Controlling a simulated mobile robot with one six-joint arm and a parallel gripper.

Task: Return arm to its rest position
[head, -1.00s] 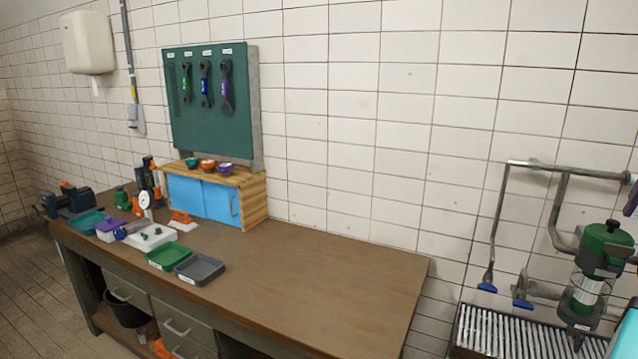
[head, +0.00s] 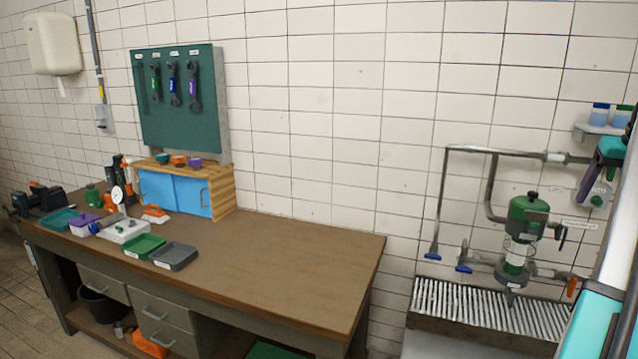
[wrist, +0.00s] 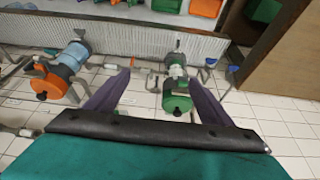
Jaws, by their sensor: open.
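My gripper (wrist: 157,80) is open in the wrist view, with its two purple fingers spread apart and nothing held between them. The green-topped filter unit (wrist: 176,88) shows in the gap beyond the fingers, with no visible contact. In the head view my gripper (head: 592,182) is at the right edge, raised in front of the tiled wall, its fingers pointing downward. My white and teal arm link shows below it at the right edge. Most of the arm is out of view.
The head view shows the green filter (head: 525,230) on grey pipes with blue-handled valves above a slatted drain (head: 490,308). The workbench (head: 290,262) has a clear right half; trays and tools crowd its left. An orange-topped filter (wrist: 55,82) is left in the wrist view.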

